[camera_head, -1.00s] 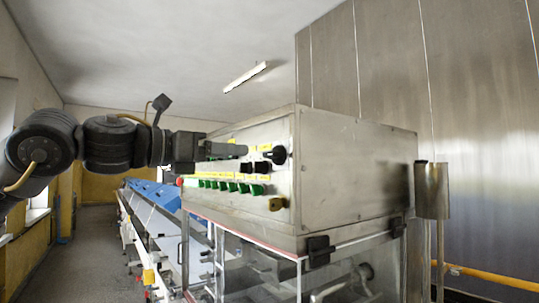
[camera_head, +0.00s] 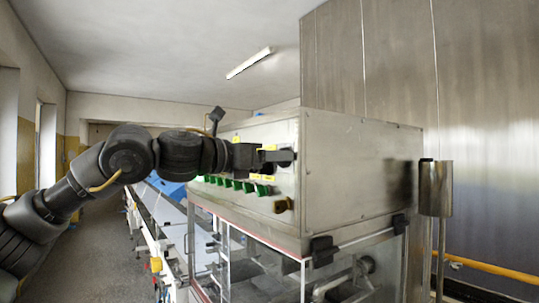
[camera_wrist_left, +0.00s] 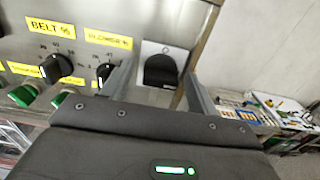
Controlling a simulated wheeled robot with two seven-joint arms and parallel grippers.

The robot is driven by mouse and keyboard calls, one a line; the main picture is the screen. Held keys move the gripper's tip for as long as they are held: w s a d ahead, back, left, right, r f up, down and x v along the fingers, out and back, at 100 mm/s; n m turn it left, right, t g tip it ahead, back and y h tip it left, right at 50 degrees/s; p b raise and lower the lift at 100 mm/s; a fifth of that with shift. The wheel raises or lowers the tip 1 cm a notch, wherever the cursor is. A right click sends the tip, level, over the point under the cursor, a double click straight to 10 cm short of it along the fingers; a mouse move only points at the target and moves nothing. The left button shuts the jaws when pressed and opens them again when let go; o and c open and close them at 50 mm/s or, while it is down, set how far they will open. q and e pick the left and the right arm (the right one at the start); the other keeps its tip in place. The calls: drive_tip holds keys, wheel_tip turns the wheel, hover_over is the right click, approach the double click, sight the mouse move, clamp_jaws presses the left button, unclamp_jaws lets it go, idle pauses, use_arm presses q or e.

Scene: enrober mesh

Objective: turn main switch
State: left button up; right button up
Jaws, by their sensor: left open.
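The main switch (camera_wrist_left: 160,70) is a black rotary knob on a pale square plate at the panel's edge in the left wrist view. In the head view its dark knob (camera_head: 287,155) shows at the panel's right edge, partly covered by my gripper. My left gripper (camera_head: 284,157) is open in front of the panel. In the left wrist view its two fingers stand on either side of the knob, with the knob between them in the picture. I cannot tell whether they touch it. My right gripper is not in view.
The steel control box (camera_head: 355,170) carries the panel. Black dials (camera_wrist_left: 56,68) with yellow labels and green buttons (camera_wrist_left: 22,96) sit left of the switch. A steel cylinder (camera_head: 436,188) stands at right; a conveyor (camera_head: 165,215) runs behind.

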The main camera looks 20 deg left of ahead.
use_arm(q)
drive_tip(key=c, duration=1)
drive_tip(key=shift+o, duration=0.2)
drive_tip(key=shift+n, duration=0.3)
drive_tip(key=n+b, duration=0.1)
drive_tip(key=n, duration=0.1)
drive_tip(key=shift+f+n, duration=0.1)
drive_tip(key=shift+n, duration=0.2)
drive_tip(key=n+b, duration=0.1)
drive_tip(key=n, duration=0.4)
drive_tip(key=shift+c, duration=0.2)
drive_tip(key=shift+w+a+f+n+b, duration=0.1)
drive_tip(key=shift+n+b, duration=0.45)
drive_tip(key=shift+n, duration=1.9)
drive_tip(key=shift+a+n+b, duration=0.1)
drive_tip(key=shift+n+b, duration=0.4)
drive_tip(key=shift+n, duration=1.95)
